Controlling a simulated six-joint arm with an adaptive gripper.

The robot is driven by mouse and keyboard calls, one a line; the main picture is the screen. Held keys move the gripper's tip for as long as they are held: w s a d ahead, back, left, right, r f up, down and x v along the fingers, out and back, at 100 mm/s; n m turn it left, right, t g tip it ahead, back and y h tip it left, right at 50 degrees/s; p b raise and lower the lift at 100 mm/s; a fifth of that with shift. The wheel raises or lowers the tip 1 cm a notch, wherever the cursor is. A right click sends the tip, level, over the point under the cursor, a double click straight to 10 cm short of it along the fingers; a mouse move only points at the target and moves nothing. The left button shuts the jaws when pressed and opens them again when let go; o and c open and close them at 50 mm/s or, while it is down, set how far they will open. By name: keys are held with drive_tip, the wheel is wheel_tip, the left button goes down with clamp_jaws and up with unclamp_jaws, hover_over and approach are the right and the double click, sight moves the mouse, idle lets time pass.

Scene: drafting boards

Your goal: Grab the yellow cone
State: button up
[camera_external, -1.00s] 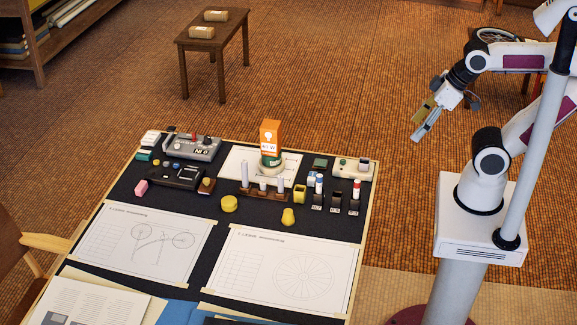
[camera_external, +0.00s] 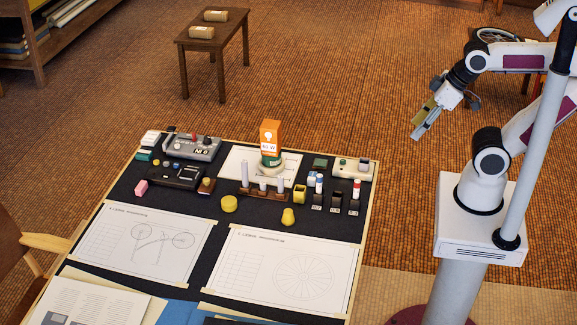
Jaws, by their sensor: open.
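A small yellow cone-like piece (camera_external: 288,217) stands on the dark mat of the drafting board, near the upper edge of the right-hand drawing. A low round yellow piece (camera_external: 229,204) sits to its left, and a yellow cup-like block (camera_external: 299,194) sits just behind it. My gripper (camera_external: 420,127) is open and empty. It hangs in the air to the right of the board, well away from the cone and pointing down to the left.
An orange box on a round base (camera_external: 270,142), a rack with grey pegs (camera_external: 264,189) and several marker stands (camera_external: 336,200) stand behind the cone. Two grey and black devices (camera_external: 192,147) are at the left. Flat drawings (camera_external: 285,270) lie in front.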

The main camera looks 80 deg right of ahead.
drive_tip(key=shift+w, duration=0.15)
drive_tip(key=n+t+y, duration=0.3)
drive_tip(key=t+y, duration=0.1)
drive_tip(key=t, duration=0.4)
hover_over(288, 216)
drive_tip(key=s+d, duration=0.2)
wheel_tip(288, 216, down, 25)
drive_tip(key=shift+s, duration=0.2)
drive_tip(key=shift+d+f, duration=0.1)
drive_tip(key=shift+f, duration=0.05)
drive_tip(key=shift+f, duration=1.9)
drive_tip(key=shift+f, duration=0.1)
